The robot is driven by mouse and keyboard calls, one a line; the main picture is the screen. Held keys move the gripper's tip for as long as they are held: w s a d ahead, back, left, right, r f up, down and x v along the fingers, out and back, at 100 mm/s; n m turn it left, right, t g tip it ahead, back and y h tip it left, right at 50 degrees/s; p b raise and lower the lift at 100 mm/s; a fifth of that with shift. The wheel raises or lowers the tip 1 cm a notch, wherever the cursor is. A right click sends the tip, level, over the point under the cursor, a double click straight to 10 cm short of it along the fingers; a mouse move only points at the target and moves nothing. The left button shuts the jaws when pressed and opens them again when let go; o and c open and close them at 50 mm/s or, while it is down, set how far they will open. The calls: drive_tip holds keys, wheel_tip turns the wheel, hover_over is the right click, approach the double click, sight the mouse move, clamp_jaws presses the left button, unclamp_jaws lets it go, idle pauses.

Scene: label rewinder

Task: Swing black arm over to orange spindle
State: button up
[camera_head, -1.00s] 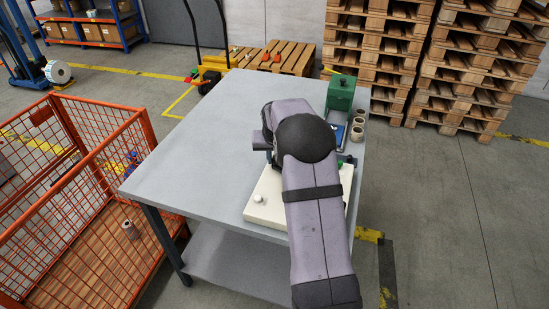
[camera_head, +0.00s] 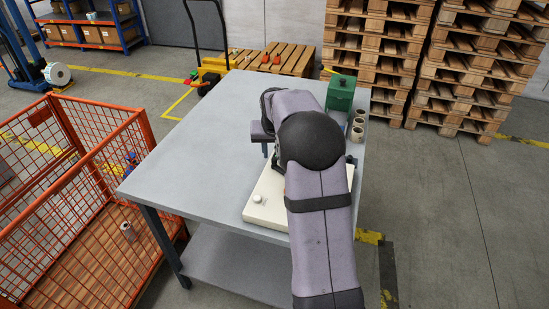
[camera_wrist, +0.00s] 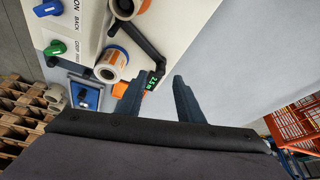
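The black arm (camera_wrist: 140,42) is a thin bent bar over the cream rewinder panel in the wrist view. One end lies by the upper label roll (camera_wrist: 128,8); the other reaches down near the gap between my fingertips. My gripper (camera_wrist: 158,78) is open, its two dark fingers apart. I cannot tell whether the bar's end lies between them or beyond. An orange part (camera_wrist: 120,90), perhaps the orange spindle, shows left of my left finger and is partly hidden. A second label roll (camera_wrist: 110,65) lies beside it. In the head view my arm hides most of the rewinder (camera_head: 264,205).
Blue (camera_wrist: 48,8) and green (camera_wrist: 55,48) knobs sit on the panel, and a small green-digit display (camera_wrist: 152,82) is near my left finger. A green box (camera_head: 340,93) and several rolls (camera_head: 357,132) stand on the grey table (camera_head: 200,150), whose left part is clear.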

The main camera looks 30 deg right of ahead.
drive_tip(key=v, duration=0.2)
drive_tip(key=shift+s+a+r, duration=0.1)
drive_tip(key=shift+r, duration=0.25)
drive_tip(key=s+a+f+n+g, duration=0.1)
drive_tip(key=s+a+f, duration=0.1)
drive_tip(key=s+a, duration=0.4)
drive_tip(key=s+a+f+n+g+y, duration=0.1)
drive_tip(key=s+a, duration=0.5)
drive_tip(key=s, duration=0.9)
drive_tip(key=s+a+f+n+g+y, duration=0.1)
drive_tip(key=s+a+f+n+g, duration=0.1)
drive_tip(key=s+a, duration=0.5)
drive_tip(key=s+f+n, duration=0.1)
drive_tip(key=s+f, duration=0.1)
drive_tip(key=s, duration=0.1)
drive_tip(key=shift+s+f, duration=0.2)
drive_tip(key=shift+f, duration=0.1)
